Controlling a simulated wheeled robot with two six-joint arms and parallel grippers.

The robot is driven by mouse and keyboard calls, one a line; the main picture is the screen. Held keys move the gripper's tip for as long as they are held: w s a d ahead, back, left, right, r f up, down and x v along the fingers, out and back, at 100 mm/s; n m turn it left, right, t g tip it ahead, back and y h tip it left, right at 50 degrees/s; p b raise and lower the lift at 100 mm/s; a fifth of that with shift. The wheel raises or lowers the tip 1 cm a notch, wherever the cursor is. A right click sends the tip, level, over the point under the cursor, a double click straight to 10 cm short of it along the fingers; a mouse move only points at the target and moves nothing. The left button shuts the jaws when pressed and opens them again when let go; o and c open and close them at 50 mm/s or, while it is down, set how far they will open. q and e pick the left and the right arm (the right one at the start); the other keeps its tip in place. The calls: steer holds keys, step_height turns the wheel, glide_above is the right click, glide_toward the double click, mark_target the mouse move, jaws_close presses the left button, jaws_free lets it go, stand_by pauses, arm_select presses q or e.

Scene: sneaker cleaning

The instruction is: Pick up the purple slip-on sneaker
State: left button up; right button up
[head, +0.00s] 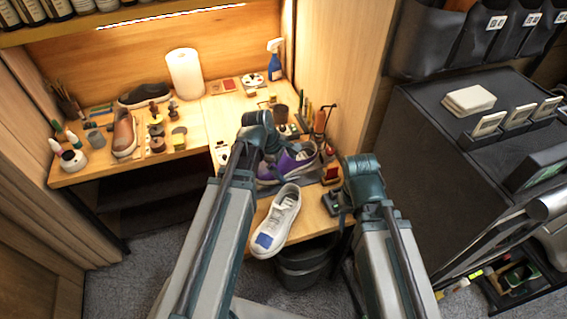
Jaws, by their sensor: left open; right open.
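The purple slip-on sneaker (298,162) lies on the right part of the wooden bench, on a dark flat surface, with a white sole and light lining. My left gripper (254,166) is open at the sneaker's left end and hides part of it; I cannot tell if it touches. My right gripper (338,203) is open and low, to the right of and nearer than the sneaker, with no object seen in it.
A white sneaker (278,222) with a blue toe patch lies in front, above a dark bin (304,266). A paper towel roll (185,73), blue spray bottle (275,62) and brown shoe (124,133) stand farther back. A dark cabinet (440,160) fills the right.

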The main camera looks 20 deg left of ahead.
mark_target(285, 158)
arm_select(q)
steer(key=w+a+r+n+t, duration=0.25)
steer(key=w+a+n, duration=0.25)
steer(key=a+n, duration=0.35)
steer(key=shift+h, duration=0.4)
steer(key=b+x, duration=0.3)
steer(key=x, duration=0.1)
steer(key=b+x, duration=0.4)
steer(key=shift+d+f, duration=0.3)
steer(key=shift+d, duration=0.2)
steer(key=b+x, duration=0.4)
steer(key=x, duration=0.1)
steer(key=shift+w+f, duration=0.15)
steer(key=shift+w, duration=0.05)
steer(key=shift+c, duration=0.3)
